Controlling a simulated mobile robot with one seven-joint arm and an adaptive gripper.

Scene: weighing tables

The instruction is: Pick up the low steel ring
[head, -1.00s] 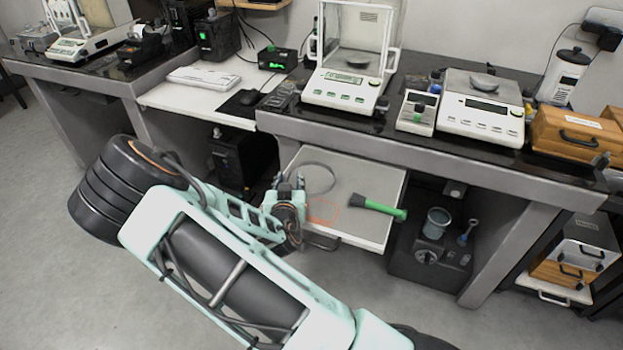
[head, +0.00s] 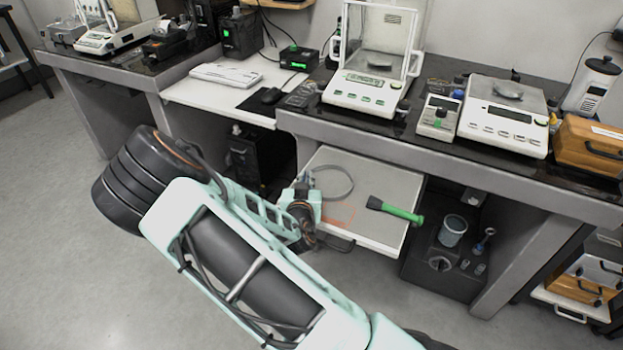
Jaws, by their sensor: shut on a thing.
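The low steel ring (head: 351,188) is a thin grey hoop at the left part of the white pull-out shelf (head: 395,238) under the weighing table. My gripper (head: 309,182) is at the ring's left edge and is shut on it. I cannot tell whether the ring touches the shelf or is a little above it. My gripper's body hides part of the shelf's left side, and the fingertips show only small.
A brush with a green handle (head: 396,210) lies on the shelf, right of the ring, near an orange outlined mark (head: 340,215). The dark table top (head: 415,122) overhangs the shelf's back. A dark box with a beaker (head: 452,230) stands below right.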

